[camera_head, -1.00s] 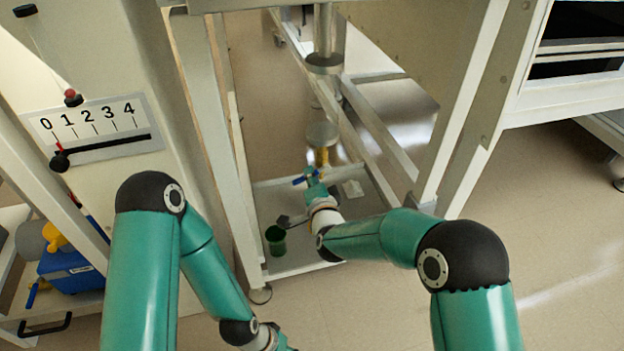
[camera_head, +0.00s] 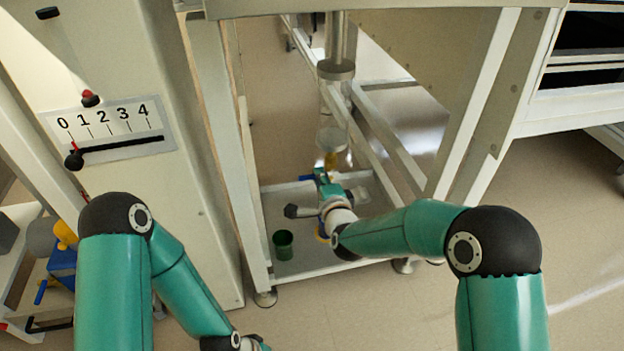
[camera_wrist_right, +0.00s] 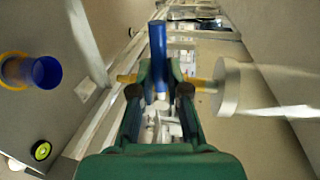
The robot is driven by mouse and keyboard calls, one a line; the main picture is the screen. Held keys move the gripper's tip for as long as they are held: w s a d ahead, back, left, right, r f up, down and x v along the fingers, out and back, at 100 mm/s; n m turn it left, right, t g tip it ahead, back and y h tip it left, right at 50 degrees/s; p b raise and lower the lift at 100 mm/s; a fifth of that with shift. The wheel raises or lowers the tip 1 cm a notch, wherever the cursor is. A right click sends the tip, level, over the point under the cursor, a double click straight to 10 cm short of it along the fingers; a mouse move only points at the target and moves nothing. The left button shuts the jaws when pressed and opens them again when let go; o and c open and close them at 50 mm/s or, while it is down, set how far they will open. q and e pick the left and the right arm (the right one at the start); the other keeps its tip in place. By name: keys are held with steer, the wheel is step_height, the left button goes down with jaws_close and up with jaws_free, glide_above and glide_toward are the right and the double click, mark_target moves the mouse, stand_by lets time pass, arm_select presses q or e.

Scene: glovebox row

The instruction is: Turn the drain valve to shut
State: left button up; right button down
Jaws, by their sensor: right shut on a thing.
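The drain valve hangs below a clear vessel (camera_head: 331,138) under the glovebox. Its brass body (camera_wrist_right: 125,78) shows on both sides of my right gripper in the right wrist view, with a pale round flange (camera_wrist_right: 228,88) at right. Its blue lever (camera_wrist_right: 157,50) stands between the fingers and lies crosswise to the brass pipe. The lever's end also shows in the head view (camera_head: 306,178). My right gripper (camera_wrist_right: 160,92) is shut on the lever; in the head view it (camera_head: 322,182) hides most of the valve. My left gripper (camera_head: 262,347) is mostly cut off at the bottom edge.
Frame legs (camera_head: 243,190) stand on both sides. A 0-to-4 scale (camera_head: 112,128) is on the left panel. Floor is clear at right.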

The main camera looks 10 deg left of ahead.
steer(key=shift+d+f, duration=0.15)
steer(key=shift+f, duration=0.25)
steer(key=c, duration=1.2)
jaws_free()
steer(key=shift+s+r, duration=0.1)
steer(key=shift+r, duration=0.05)
steer(key=shift+o, duration=0.2)
steer(key=shift+r, duration=0.1)
steer(key=v, duration=1.2)
